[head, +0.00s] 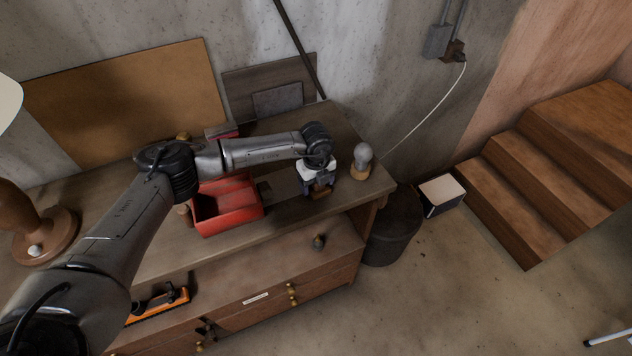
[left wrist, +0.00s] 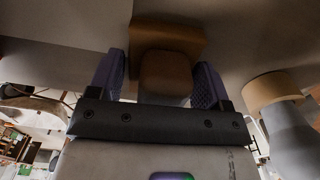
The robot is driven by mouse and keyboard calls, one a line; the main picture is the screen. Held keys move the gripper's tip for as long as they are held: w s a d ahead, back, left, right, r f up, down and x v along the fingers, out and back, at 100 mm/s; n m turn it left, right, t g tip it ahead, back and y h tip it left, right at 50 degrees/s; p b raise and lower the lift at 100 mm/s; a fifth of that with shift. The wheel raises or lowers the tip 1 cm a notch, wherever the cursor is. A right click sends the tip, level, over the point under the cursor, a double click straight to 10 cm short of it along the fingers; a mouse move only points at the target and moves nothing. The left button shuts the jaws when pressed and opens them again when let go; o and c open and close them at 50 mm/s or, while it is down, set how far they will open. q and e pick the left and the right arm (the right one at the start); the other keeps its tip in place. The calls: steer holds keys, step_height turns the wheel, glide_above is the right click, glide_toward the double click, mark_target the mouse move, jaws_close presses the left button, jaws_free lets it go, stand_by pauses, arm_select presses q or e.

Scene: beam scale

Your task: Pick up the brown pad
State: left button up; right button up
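My left gripper (head: 318,181) points down over the right part of the workbench top, next to the bulb-shaped object. A small brown block, which looks like the brown pad (head: 320,191), is under it, partly hidden by the gripper. In the left wrist view the brown pad (left wrist: 166,72) lies between the two purple-grey fingers of the left gripper (left wrist: 160,68). The fingers are apart, with a gap visible at the left finger; contact at the right finger is unclear. A wider tan part shows behind the pad. My right gripper is not in view.
A grey bulb on a tan base (head: 361,160) stands close to the right of the gripper; it also shows in the left wrist view (left wrist: 288,130). A red open box (head: 228,218) is to the left. The workbench's (head: 290,222) front edge is near. Drawers are below.

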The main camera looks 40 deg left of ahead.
arm_select(q)
steer(key=c, duration=0.6)
steer(key=shift+r, duration=0.15)
